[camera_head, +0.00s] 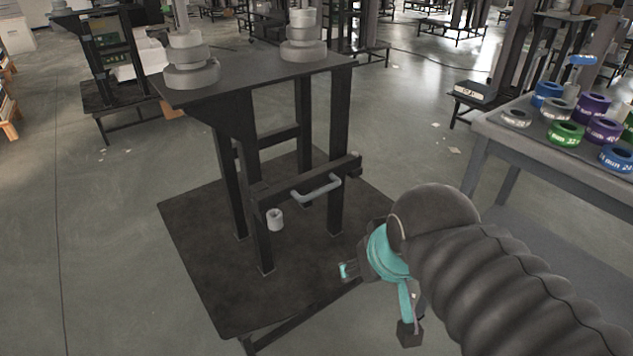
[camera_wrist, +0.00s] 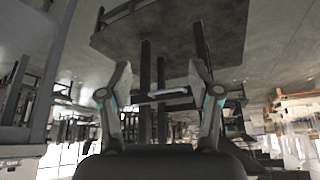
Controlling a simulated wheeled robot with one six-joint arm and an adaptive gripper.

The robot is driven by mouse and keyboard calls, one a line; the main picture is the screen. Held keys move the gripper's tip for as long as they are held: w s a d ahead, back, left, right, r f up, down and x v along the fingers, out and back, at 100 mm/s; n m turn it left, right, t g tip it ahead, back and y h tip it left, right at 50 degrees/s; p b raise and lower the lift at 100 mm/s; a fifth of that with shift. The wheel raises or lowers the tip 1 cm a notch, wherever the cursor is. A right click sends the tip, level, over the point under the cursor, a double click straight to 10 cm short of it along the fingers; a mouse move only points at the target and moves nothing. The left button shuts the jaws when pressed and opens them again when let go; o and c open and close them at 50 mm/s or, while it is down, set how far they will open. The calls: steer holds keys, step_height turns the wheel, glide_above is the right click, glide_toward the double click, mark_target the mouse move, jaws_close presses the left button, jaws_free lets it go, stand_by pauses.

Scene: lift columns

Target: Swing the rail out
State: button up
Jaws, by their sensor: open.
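The rail (camera_head: 270,186) is a dark bar across the front of a black lift-column stand (camera_head: 255,75). A light grey U-shaped handle (camera_head: 316,189) is fixed on its front face. My gripper (camera_head: 377,302) is at the lower right of the handle, apart from it, with its fingers spread and nothing between them. The wrist view looks upside down: the handle (camera_wrist: 168,92) shows in the gap between the two open fingers, farther off beyond them. The far end of the rail at the right post is small and its fixing cannot be made out.
A dark base plate (camera_head: 190,265) lies under the stand. A small white roll (camera_head: 275,219) is by the rail's left post. Stacked grey discs (camera_head: 190,62) stand on the top. A grey table (camera_head: 540,150) with coloured rings is at the right. Open floor (camera_head: 110,250) is at left.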

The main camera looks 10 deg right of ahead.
steer(key=shift+w+a+f, duration=0.1)
steer(key=shift+f, duration=0.3)
steer(key=c, duration=0.4)
steer(key=shift+w+a+f+g+b, duration=0.15)
steer(key=shift+w+f+g+b, duration=0.45)
steer(key=shift+f, duration=0.4)
jaws_close()
steer(key=w+a+r+n+g+y+b, duration=0.1)
steer(key=w+a+r+b, duration=0.15)
steer(key=w, duration=1.05)
steer(key=w+a+r+n+b, duration=0.1)
steer(key=w+a+r, duration=0.25)
steer(key=w, duration=0.95)
steer(key=w+a+r+n, duration=0.1)
steer(key=w+r+n, duration=0.2)
steer(key=w+r, duration=0.3)
step_height(320, 180, up, 4)
steer(key=shift+a+f+y, duration=0.15)
steer(key=shift+a+y, duration=0.15)
steer(key=shift+a, duration=0.05)
